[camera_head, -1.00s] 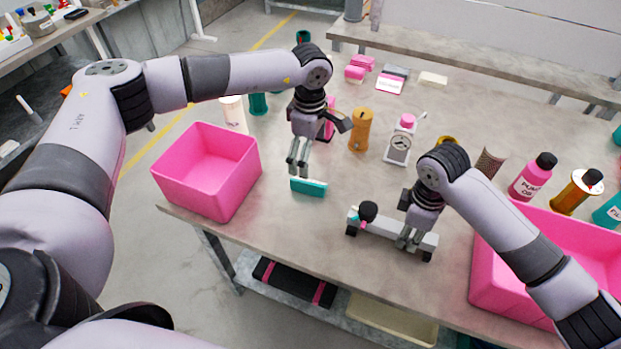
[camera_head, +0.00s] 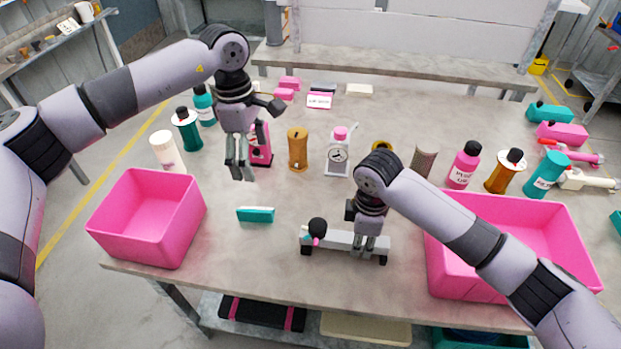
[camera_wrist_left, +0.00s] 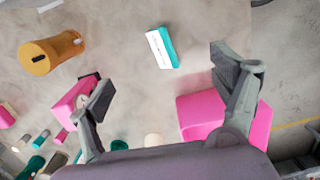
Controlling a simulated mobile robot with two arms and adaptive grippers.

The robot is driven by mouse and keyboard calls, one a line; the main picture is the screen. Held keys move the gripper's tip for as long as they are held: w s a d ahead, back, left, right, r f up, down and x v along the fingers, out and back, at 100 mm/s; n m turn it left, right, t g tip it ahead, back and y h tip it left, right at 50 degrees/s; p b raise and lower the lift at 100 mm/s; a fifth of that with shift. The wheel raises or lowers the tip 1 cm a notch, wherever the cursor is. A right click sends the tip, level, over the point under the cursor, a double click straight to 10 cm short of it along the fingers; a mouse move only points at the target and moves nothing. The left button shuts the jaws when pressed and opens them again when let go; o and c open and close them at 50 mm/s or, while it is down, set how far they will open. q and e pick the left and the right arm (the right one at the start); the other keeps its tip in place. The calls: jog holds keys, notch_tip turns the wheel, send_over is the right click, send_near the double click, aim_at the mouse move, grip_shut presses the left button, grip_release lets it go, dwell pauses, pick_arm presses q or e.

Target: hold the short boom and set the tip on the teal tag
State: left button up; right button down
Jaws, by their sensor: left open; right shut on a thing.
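The short boom seems to be the pale grey bar (camera_head: 341,241) on dark feet, lying on the table. A black knob (camera_head: 317,226) with small teal and pink bits is at its left end. My right gripper (camera_head: 363,250) is shut on the bar's right part. The teal tag (camera_head: 256,214) lies to the left of the bar, apart from it. In the left wrist view the tag (camera_wrist_left: 162,48) shows a white face with a teal edge. My left gripper (camera_head: 240,172) is open and empty, above and behind the tag.
Pink bins stand at left (camera_head: 147,225) and right (camera_head: 520,240). A pink item (camera_head: 261,146) stands just behind my left gripper. The table around the tag is clear.

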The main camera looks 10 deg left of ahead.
aim_at(317, 224)
pick_arm(q)
jog(key=d+f+h, duration=0.1)
jog(key=s+d+f+m+g+h, duration=0.1)
jog(key=d, duration=0.1)
jog(key=s+d+f+h, duration=0.1)
jog(key=h, duration=0.1)
jog(key=shift+s+d+f+g, duration=0.1)
jog(key=shift+d+f+g, duration=0.15)
jog(key=shift+d+g, duration=0.15)
jog(key=c, duration=0.4)
jog(key=h, duration=0.1)
jog(key=s+f+h, duration=0.1)
jog(key=h, duration=0.1)
jog(key=d+f+h, duration=0.1)
jog(key=shift+s+d+f+m+g, duration=0.1)
jog(key=shift+s+m+g, duration=0.15)
jog(key=shift+m+g, duration=0.15)
jog(key=shift+c, duration=1.1)
jog(key=s+d+f+h, duration=0.1)
jog(key=d+f, duration=0.1)
jog(key=d, duration=0.1)
jog(key=d+f+h, duration=0.1)
jog(key=d+f, duration=0.1)
jog(key=s+d+f+h, duration=0.1)
jog(key=d+f+h, duration=0.1)
jog(key=d, duration=0.1)
jog(key=shift+s+d+f+n+t, duration=0.3)
jog(key=shift+s+d+t, duration=0.05)
jog(key=shift+t, duration=0.05)
jog(key=shift+c, duration=0.2)
